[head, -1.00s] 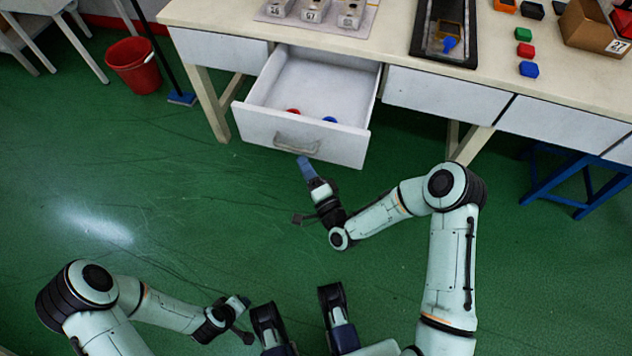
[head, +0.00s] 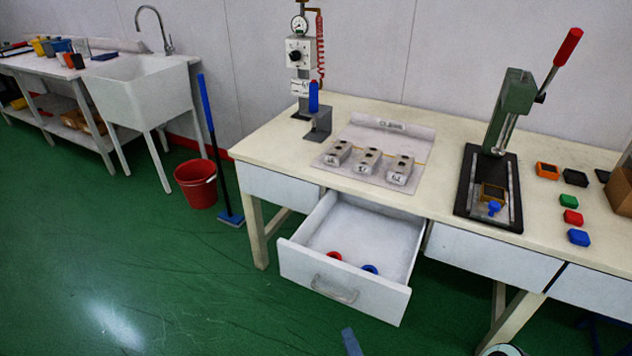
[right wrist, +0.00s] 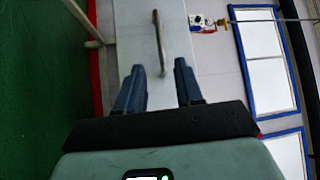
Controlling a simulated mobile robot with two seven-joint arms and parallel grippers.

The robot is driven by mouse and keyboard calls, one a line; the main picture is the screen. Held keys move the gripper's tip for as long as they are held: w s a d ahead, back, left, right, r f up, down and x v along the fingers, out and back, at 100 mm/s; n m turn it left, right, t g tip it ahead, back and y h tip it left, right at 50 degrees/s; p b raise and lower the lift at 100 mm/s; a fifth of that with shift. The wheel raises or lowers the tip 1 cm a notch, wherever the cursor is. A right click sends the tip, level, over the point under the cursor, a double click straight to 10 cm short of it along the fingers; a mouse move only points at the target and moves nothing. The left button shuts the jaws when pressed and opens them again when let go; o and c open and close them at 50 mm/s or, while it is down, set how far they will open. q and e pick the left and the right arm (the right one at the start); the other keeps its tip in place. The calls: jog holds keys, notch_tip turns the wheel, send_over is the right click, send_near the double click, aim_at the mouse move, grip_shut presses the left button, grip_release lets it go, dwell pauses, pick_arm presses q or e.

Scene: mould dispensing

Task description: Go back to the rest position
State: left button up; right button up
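The drawer (head: 345,290) of the table stands pulled open, with a red ring-like piece (head: 334,256) and a blue one (head: 370,269) inside. My right gripper shows only as a blue-grey finger (head: 351,342) at the bottom edge of the head view, in front of and below the drawer front. In the right wrist view the right gripper (right wrist: 160,80) has its two fingers apart with nothing between them. The drawer handle (right wrist: 160,42) lies beyond the fingertips, apart from them. My left gripper is out of view.
The table (head: 420,118) holds several grey moulds, a dispensing stand (head: 318,122), a lever press (head: 507,120) and several coloured pieces at right. A red bucket (head: 196,186) and a blue-handled pole (head: 211,140) stand left of the table.

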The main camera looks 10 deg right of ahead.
jog(key=s+f+n+g, duration=0.3)
jog(key=s+f+g, duration=0.15)
jog(key=f, duration=0.35)
jog(key=s+f+n+g, duration=0.4)
jog(key=f+g, duration=0.2)
jog(key=f, duration=0.2)
jog(key=s+d+f+n+g+h, duration=0.25)
jog(key=s+f+g, duration=0.4)
jog(key=s, duration=0.55)
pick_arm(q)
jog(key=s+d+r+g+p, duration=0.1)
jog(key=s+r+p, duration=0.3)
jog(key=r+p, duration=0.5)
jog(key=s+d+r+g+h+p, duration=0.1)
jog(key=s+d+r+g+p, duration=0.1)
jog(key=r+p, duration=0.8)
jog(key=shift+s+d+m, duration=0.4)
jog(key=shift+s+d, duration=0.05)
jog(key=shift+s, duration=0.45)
pick_arm(e)
jog(key=s+a+r+g+y, duration=0.1)
jog(key=s+r, duration=0.2)
jog(key=r, duration=0.6)
jog(key=s+a+r+g+y, duration=0.1)
jog(key=s+r, duration=0.3)
jog(key=r, duration=0.6)
jog(key=shift+s+a+r+n+g, duration=0.2)
jog(key=shift+a+n+g, duration=0.15)
jog(key=shift+a+g, duration=0.3)
jog(key=shift+f, duration=0.1)
